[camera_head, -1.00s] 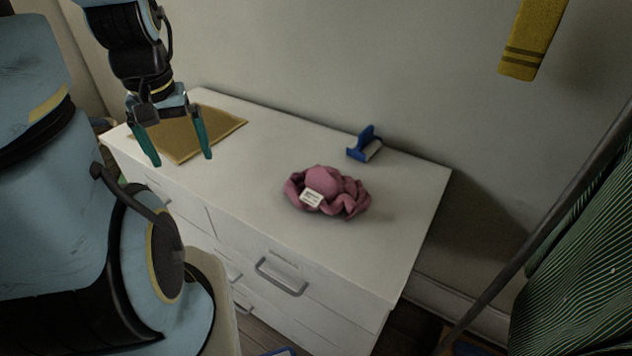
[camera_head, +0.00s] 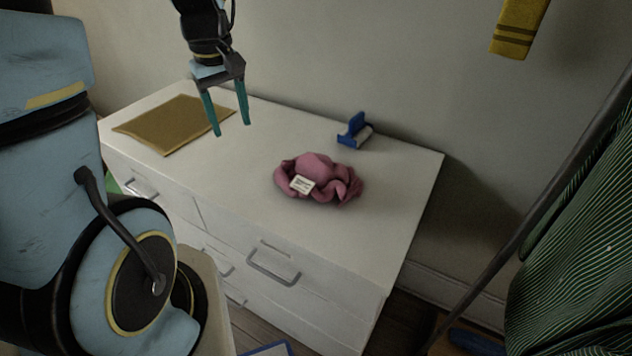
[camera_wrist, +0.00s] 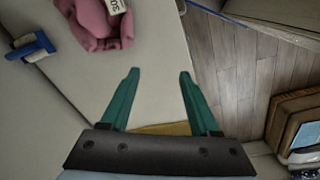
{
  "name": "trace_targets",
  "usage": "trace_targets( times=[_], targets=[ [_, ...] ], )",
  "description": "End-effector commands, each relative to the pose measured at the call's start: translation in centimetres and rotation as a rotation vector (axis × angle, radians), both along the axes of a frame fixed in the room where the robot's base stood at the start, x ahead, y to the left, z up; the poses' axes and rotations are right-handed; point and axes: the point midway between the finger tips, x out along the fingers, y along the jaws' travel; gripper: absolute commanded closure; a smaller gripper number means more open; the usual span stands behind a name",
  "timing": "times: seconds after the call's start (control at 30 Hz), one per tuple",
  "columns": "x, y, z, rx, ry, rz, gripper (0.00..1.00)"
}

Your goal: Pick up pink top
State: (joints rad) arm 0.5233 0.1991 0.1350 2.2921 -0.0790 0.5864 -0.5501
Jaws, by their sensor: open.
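The pink top (camera_head: 321,178) lies crumpled on the white dresser (camera_head: 225,172), with a white tag on its front. It also shows at the top of the wrist view (camera_wrist: 97,24), partly cut off by the edge. My gripper (camera_head: 232,129) is open and empty, with teal fingers pointing down. It is above the dresser, to the left of the pink top and apart from it. In the wrist view the fingertips (camera_wrist: 160,72) have bare dresser top between them.
A blue brush-like object (camera_head: 354,130) stands behind the top near the wall. A tan mat (camera_head: 172,124) lies at the dresser's left end. A yellow towel (camera_head: 519,28) hangs on the wall. Green striped fabric (camera_head: 575,240) is at the right. The dresser top around the pink top is mostly clear.

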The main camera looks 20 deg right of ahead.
Motion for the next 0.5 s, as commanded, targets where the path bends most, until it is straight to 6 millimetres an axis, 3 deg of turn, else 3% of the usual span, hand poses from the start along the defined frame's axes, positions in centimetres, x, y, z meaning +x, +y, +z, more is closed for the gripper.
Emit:
trace_targets(
  times=[0.03, 0.1, 0.3, 0.5],
  targets=[
    [0.3, -2.7, -1.0, 0.001, 0.012, 0.034, 0.38],
    [0.5, -5.9, -1.5, 0.004, 0.029, 0.102, 0.38],
    [-0.4, -13.6, -2.6, 0.021, 0.056, 0.263, 0.38],
    [-1.3, -17.0, -3.0, 0.032, 0.062, 0.342, 0.38]
  ],
)
